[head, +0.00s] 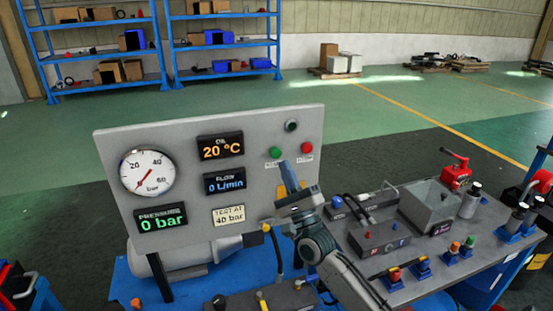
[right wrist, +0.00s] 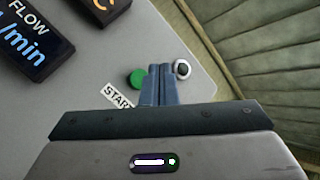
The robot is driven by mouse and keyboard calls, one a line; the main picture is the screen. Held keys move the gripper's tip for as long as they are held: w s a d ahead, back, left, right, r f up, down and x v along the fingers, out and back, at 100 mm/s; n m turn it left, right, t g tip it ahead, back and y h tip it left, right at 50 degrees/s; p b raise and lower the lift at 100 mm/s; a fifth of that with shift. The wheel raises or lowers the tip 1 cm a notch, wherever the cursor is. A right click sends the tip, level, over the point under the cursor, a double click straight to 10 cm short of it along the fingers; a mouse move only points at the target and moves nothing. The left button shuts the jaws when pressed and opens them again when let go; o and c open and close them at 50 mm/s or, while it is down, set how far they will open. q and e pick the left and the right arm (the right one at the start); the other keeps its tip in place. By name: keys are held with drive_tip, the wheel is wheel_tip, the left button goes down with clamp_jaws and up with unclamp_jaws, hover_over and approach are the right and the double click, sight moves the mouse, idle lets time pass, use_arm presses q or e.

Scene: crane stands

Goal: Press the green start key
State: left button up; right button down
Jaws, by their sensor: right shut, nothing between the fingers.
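The green start key (head: 275,152) is a round button on the upper right of the grey panel, above a small label. In the right wrist view the green start key (right wrist: 138,78) shows just left of my fingertips, partly hidden by them, with the START label (right wrist: 117,95) below it. My right gripper (head: 289,172) is shut and empty, its blue fingers pointing up in front of the panel, a little below and right of the key. The closed fingers also show in the right wrist view (right wrist: 163,72). I cannot tell whether they touch the panel. My left gripper is not in view.
A red button (head: 307,147) sits right of the green key, and a dark round knob (head: 291,125) above. The panel (head: 190,145) carries a gauge (head: 147,172) and displays reading 0 bar, 0 L/min and 20 °C. A bench (head: 400,262) with valves and a metal box stands right.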

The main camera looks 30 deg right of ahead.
sight(276, 150)
drive_tip(key=shift+w+d+b, duration=0.2)
drive_tip(key=shift+w+b, duration=0.25)
drive_tip(key=shift+w, duration=0.25)
drive_tip(key=shift+w+d+b, duration=0.15)
drive_tip(key=shift+w+b, duration=0.25)
drive_tip(key=shift+w, duration=0.3)
idle(1.0)
drive_tip(key=shift+w+b, duration=0.4)
drive_tip(key=shift+w+d+b, duration=0.2)
drive_tip(key=shift+w+b, duration=0.25)
drive_tip(key=shift+b, duration=0.05)
idle(0.6)
drive_tip(key=shift+s, duration=0.1)
drive_tip(key=shift+s+a+p, duration=0.25)
drive_tip(key=shift+s+p, duration=0.25)
drive_tip(key=shift+s, duration=0.3)
